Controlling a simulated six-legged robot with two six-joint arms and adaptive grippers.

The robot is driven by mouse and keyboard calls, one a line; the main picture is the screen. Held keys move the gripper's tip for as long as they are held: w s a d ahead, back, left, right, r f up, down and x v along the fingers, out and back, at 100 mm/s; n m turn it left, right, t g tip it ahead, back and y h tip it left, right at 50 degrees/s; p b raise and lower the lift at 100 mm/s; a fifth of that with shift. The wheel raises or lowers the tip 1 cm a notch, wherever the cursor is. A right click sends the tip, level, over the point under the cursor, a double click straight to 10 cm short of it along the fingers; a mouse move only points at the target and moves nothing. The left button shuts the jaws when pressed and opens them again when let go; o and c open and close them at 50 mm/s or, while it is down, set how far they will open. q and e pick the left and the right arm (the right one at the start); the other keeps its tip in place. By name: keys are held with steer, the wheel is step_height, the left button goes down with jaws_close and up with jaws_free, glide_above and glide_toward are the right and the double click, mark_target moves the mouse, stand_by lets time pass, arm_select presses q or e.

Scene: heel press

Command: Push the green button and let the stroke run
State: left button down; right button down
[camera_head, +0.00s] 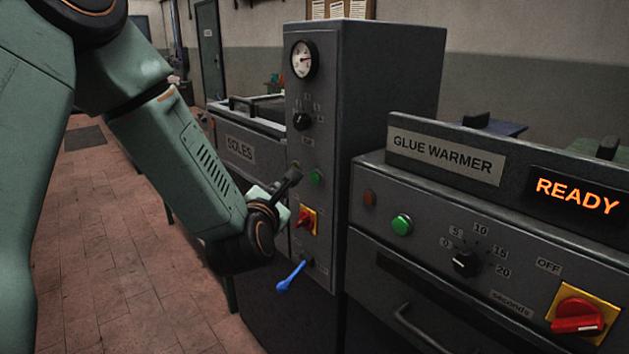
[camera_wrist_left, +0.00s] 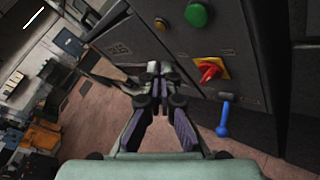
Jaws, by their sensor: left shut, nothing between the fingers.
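A green button (camera_head: 315,178) sits on the front of the tall grey cabinet (camera_head: 365,120). The same button (camera_wrist_left: 196,15) shows at the top of the left wrist view, beside a small amber lamp (camera_wrist_left: 161,24). My left gripper (camera_head: 290,178) is shut and empty, just left of this button in the head view. In the left wrist view its fingertips (camera_wrist_left: 157,68) are together, below and left of the button, apart from it in the picture. A second green button (camera_head: 402,224) is on the glue warmer at the right. My right gripper is not in view.
Below the cabinet's button are a red switch on a yellow plate (camera_head: 307,220) and a blue lever (camera_head: 291,277). The glue warmer's display (camera_head: 577,196) reads READY. A unit labelled SOLES (camera_head: 240,149) stands behind. Tiled floor (camera_head: 110,240) lies open at the left.

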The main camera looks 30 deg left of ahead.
mark_target(315, 178)
arm_select(q)
steer(key=w+d+b, duration=0.1)
steer(key=w+d, duration=0.1)
steer(key=w, duration=0.4)
stand_by(0.6)
steer(key=shift+f, duration=0.2)
steer(key=shift+d+r, duration=0.1)
stand_by(0.4)
steer(key=shift+w, duration=0.15)
steer(key=shift+w+d, duration=0.15)
steer(key=shift+w, duration=0.1)
